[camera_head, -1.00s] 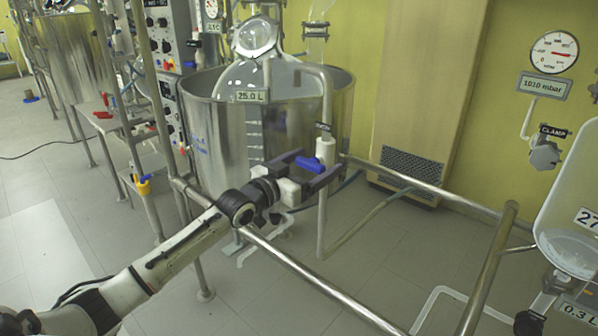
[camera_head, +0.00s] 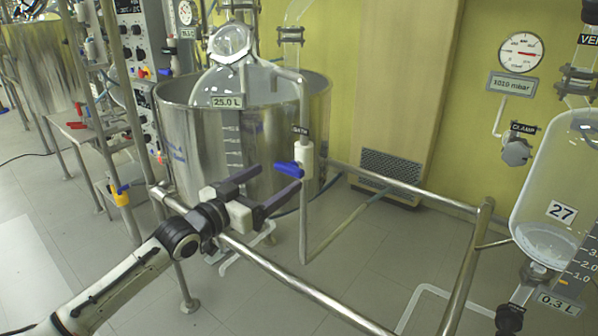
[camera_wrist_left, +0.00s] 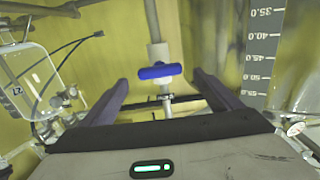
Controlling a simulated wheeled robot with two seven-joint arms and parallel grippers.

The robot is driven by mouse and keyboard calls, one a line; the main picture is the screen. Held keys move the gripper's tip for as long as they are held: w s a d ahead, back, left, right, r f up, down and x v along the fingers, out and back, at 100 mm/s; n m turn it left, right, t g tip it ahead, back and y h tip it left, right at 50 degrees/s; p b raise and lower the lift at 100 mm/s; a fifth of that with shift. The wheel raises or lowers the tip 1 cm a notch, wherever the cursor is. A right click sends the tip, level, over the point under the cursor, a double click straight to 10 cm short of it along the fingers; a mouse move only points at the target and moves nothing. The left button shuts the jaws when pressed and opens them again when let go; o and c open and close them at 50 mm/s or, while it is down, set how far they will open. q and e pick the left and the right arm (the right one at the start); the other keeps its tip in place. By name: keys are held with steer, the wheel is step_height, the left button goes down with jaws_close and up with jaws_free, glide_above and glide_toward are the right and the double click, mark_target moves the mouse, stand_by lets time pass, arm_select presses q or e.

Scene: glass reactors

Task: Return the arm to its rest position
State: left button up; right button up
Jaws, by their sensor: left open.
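My left gripper (camera_head: 277,180) is open and empty, its two dark fingers pointing toward the valve. The valve's blue handle (camera_head: 288,168) sits on a white body on a vertical pipe beside the glass reactor. In the wrist view the blue handle (camera_wrist_left: 160,71) appears straight ahead between the two fingertips, with no finger seen touching it. My left arm comes in from the lower left, with the gripper above the front rail (camera_head: 290,275). My right gripper is out of view.
A large steel vessel (camera_head: 190,150) around the 25.0 L glass reactor stands behind the gripper. A frame post with tubing (camera_head: 125,120) stands to the left. A glass vessel marked 27 (camera_head: 545,225) and a gauge (camera_head: 520,52) are at the right. Floor at lower left is open.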

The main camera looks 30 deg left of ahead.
arm_select(q)
steer(key=s+d+f+g, duration=0.2)
steer(key=s+d+f, duration=0.35)
steer(key=f, duration=0.45)
steer(key=s+d+f+g, duration=0.3)
steer(key=s+d+f, duration=0.3)
steer(key=f, duration=0.4)
steer(key=s+d+f+g, duration=0.2)
steer(key=s+d+f, duration=0.4)
steer(key=f, duration=0.4)
steer(key=s+d+f+g, duration=0.1)
steer(key=s+d+f, duration=0.2)
steer(key=s, duration=0.2)
steer(key=s+d+f+g+h, duration=0.1)
steer(key=s+d+f, duration=0.2)
steer(key=s, duration=0.3)
steer(key=shift+d+f+m+g, duration=0.2)
steer(key=shift+d+m+g, duration=0.1)
steer(key=shift+d+m, duration=0.1)
